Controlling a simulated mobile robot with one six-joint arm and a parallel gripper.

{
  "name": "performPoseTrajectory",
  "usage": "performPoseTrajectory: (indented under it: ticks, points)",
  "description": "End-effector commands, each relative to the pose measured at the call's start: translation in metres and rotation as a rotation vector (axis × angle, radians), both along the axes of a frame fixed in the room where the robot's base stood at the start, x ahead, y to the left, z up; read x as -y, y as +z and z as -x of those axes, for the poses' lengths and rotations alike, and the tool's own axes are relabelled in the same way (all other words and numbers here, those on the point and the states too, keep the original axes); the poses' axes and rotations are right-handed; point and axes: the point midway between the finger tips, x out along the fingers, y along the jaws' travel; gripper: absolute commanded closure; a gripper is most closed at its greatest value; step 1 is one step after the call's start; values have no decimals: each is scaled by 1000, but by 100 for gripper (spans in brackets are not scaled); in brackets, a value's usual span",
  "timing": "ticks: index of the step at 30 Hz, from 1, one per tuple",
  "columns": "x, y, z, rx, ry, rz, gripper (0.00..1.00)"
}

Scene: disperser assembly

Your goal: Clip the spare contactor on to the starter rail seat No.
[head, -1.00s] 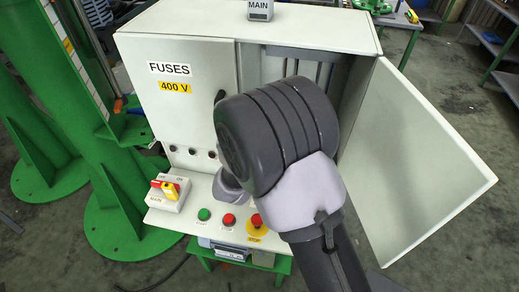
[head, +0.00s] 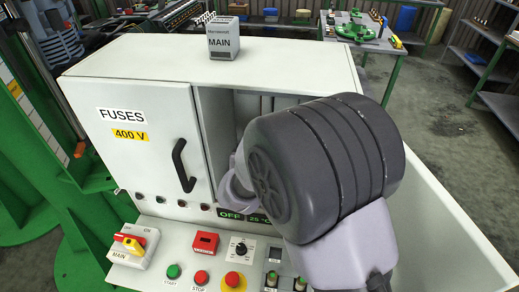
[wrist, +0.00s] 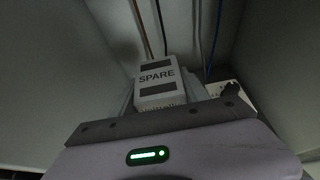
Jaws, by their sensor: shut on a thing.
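The spare contactor (wrist: 157,84) is a pale block marked SPARE with dark bands, seen in the wrist view just past my gripper (wrist: 165,112). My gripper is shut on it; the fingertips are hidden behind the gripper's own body. They are inside the open right bay of the grey cabinet (head: 270,62). A pale perforated metal piece (wrist: 226,92) shows to the right of the contactor; I cannot tell if it is the starter rail. In the head view my arm hides the gripper, the contactor and most of the bay, and no seat number is readable.
The fuses door (head: 140,135) is shut, with a black handle (head: 182,165). The open right door (head: 440,225) stands beside my arm. A box marked MAIN (head: 223,40) stands on the cabinet top. Buttons and switches line the front panel (head: 205,262). Wires (wrist: 197,35) run behind the contactor.

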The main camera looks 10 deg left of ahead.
Motion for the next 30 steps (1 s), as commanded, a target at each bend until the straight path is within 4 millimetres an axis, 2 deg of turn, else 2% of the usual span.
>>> performPoseTrajectory:
  ticks: [4,18,30]
  points:
    - [0,-1,0,3,0,-1,100]
    - [0,-57,0,2,0,-1,100]
    - [0,-57,0,2,0,-1,100]
